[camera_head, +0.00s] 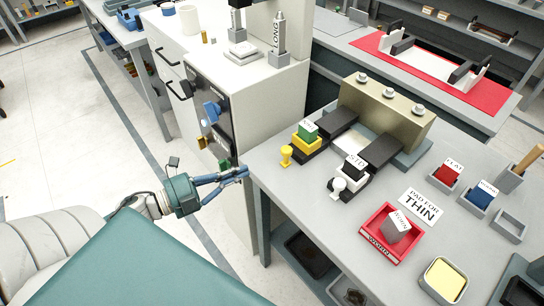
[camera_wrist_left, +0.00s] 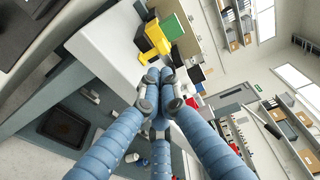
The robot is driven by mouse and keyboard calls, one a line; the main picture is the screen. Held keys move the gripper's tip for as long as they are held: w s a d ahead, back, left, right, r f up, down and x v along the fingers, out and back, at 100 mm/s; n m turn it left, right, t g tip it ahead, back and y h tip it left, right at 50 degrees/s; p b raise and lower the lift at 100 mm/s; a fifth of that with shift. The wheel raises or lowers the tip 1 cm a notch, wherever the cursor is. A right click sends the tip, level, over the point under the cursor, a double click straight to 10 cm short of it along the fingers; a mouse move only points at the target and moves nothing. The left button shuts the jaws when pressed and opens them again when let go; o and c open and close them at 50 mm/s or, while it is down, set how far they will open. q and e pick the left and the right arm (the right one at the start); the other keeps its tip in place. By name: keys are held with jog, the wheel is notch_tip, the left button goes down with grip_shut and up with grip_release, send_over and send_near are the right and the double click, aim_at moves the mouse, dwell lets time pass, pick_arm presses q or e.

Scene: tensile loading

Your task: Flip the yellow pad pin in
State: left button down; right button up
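The yellow pad holder (camera_head: 307,149) sits on the grey table, with a green labelled pad (camera_head: 307,131) on it. Its yellow pin (camera_head: 286,154) sticks out at the front-left, near the table edge. In the left wrist view the yellow holder (camera_wrist_left: 156,38) and green pad (camera_wrist_left: 173,26) lie just beyond my fingertips. My left gripper (camera_head: 244,170) is at the table's left corner, left of the yellow pin and apart from it. Its fingers (camera_wrist_left: 164,88) are together with nothing visible between them. My right gripper is not in view.
A red tray (camera_head: 366,239) and several pads lie to the right. A white cabinet (camera_head: 267,103) stands close behind my left gripper.

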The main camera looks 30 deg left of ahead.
aim_at(286, 157)
pick_arm(q)
jog(key=p+x, duration=0.2)
jog(key=x, duration=0.7)
jog(key=shift+w+d+r+p, duration=0.1)
jog(key=shift+w+p, duration=0.2)
jog(key=shift+p, duration=0.05)
jog(key=shift+w+d, duration=0.2)
jog(key=shift+w, duration=0.15)
jog(key=x, duration=0.3)
jog(key=shift+w+a+b, duration=0.2)
jog(key=shift+b, duration=0.1)
jog(key=shift+s, duration=0.1)
